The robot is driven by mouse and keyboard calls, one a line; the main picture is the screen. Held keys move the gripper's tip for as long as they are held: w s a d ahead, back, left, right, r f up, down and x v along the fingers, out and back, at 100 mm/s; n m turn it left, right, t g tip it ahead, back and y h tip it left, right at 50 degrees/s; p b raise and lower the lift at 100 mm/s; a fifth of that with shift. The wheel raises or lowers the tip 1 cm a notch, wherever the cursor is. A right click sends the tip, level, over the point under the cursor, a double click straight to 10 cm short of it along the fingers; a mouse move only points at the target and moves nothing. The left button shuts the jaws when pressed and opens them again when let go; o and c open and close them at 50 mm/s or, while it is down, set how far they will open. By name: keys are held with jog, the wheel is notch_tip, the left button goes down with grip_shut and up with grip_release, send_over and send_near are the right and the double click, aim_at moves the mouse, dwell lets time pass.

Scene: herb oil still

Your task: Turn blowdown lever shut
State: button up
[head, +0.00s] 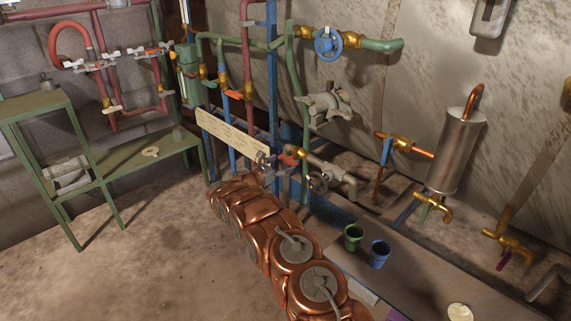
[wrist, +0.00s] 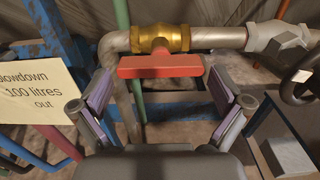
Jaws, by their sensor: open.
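The blowdown lever (wrist: 160,66) is a flat red bar under a brass valve body (wrist: 160,38) on a grey pipe. It lies level, roughly in line with the pipe's horizontal run. My gripper (wrist: 161,88) is open, one finger toward each end of the lever, and nothing is held. Whether a finger touches the lever is unclear. In the head view the lever (head: 287,160) is small and partly hidden by my gripper (head: 271,162). A cream sign (wrist: 35,88) reading "blowdown 100 litres out" stands left of my gripper; the sign (head: 231,136) also shows in the head view.
A dark round handwheel (wrist: 300,88) sits right of the lever. Blue frame posts (wrist: 62,50) and a green pipe (wrist: 122,15) stand close by. A green cup (head: 354,238) and a blue cup (head: 379,254) stand on the low bench. Open floor lies at left.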

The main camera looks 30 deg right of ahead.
jog(key=shift+w+d, duration=0.15)
jog(key=shift+d, duration=0.5)
jog(key=c, duration=0.8)
jog(key=m+b, duration=1.8)
jog(key=b, duration=0.1)
jog(key=shift+m+b, duration=0.3)
